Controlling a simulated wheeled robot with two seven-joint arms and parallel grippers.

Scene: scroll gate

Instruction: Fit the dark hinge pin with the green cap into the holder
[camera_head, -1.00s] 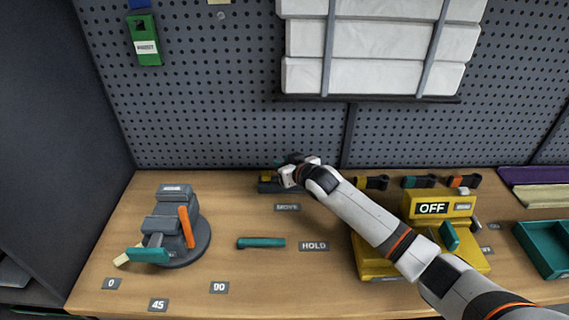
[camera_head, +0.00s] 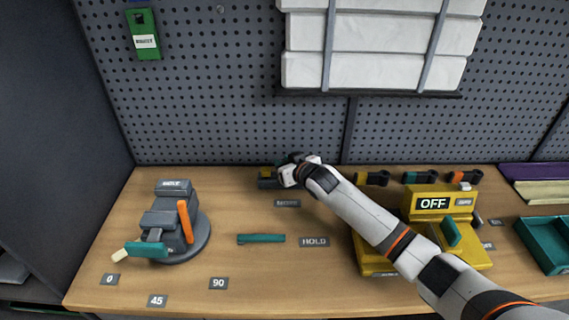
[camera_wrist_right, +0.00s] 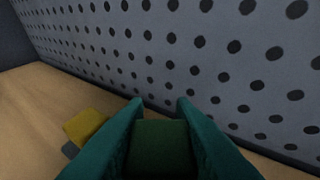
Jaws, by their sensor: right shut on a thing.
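My right gripper (camera_head: 280,170) is at the back of the bench near the pegboard, its fingers mostly hidden by the wrist in the head view. In the right wrist view its teal fingers (camera_wrist_right: 160,112) are shut on a dark green block (camera_wrist_right: 158,135), which looks like the green cap of the hinge pin. The pin's dark shaft is hidden below the cap. A small yellow and dark grey fixture (camera_head: 266,183), perhaps the holder, sits beside the gripper. Its yellow part (camera_wrist_right: 84,126) shows left of the fingers in the wrist view. Whether the pin touches it, I cannot tell. My left gripper is not in view.
The pegboard (camera_wrist_right: 200,50) rises close behind the gripper. A teal bar (camera_head: 261,239) lies mid-bench. A grey clamp-like device (camera_head: 172,225) stands left. A yellow OFF box (camera_head: 430,204) is partly under my right arm. A teal tray (camera_head: 545,243) is at right.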

